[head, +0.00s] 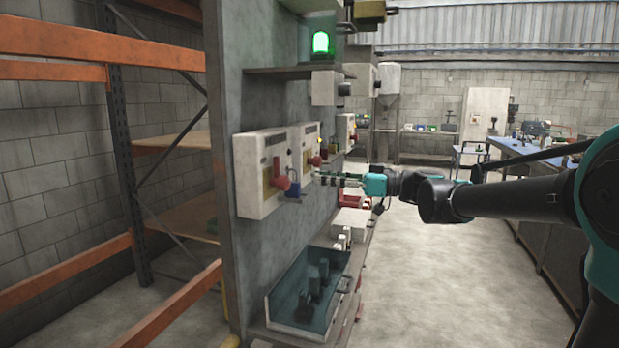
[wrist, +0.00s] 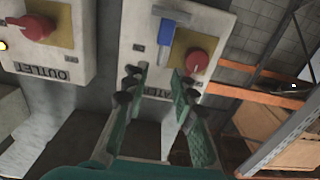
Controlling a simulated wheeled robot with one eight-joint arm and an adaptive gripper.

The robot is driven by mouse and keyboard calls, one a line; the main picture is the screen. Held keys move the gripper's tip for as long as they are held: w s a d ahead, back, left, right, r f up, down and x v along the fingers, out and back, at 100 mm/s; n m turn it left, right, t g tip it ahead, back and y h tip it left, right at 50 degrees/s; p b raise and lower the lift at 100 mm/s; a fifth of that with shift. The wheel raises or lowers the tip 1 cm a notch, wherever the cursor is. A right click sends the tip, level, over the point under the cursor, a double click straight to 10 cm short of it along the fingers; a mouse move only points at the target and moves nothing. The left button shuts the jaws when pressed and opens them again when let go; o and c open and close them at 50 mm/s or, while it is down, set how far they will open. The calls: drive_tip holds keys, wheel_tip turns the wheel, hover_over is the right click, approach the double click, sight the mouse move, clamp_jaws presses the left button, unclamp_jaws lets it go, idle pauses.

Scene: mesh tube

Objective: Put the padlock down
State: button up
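The padlock (head: 293,192) is small and blue. It is at the front of a white switch box (head: 252,199), beside a red knob (head: 281,178).
A second box (wrist: 48,38) marked OUTLET is beside the first. Below the boxes, a clear-walled tray (head: 309,290) holds dark items on a ledge. A green lamp (head: 320,42) is on the shelf above. An orange rack (head: 120,150) stands left; the floor to the right is open.

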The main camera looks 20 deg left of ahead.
drive_tip(key=s+d+f+m+t+h, duration=0.1)
drive_tip(key=s+d+f+m+h, duration=0.15)
drive_tip(key=d+f, duration=0.45)
drive_tip(key=s+d+f+m+h, duration=0.2)
drive_tip(key=d+f+m+h, duration=0.1)
drive_tip(key=f, duration=0.7)
drive_tip(key=s+d+f+m+t+h, duration=0.1)
drive_tip(key=s+d+f+m+h, duration=0.3)
drive_tip(key=f, duration=0.5)
drive_tip(key=s+d+f+m+h, duration=0.4)
drive_tip(key=d+f, duration=0.4)
drive_tip(key=d, duration=0.3)
drive_tip(key=s+d+f+m+t+h, duration=0.1)
drive_tip(key=s+d+f+m+h, duration=0.2)
drive_tip(key=d+f, duration=0.4)
drive_tip(key=s+d+h, duration=0.1)
drive_tip(key=s+d, duration=0.1)
drive_tip(key=d, duration=0.1)
drive_tip(key=shift+s+d+f+m, duration=0.25)
drive_tip(key=shift+d+f+m, duration=0.1)
drive_tip(key=shift+f, duration=0.05)
drive_tip(key=shift+o, duration=0.5)
drive_tip(key=shift+h, duration=0.25)
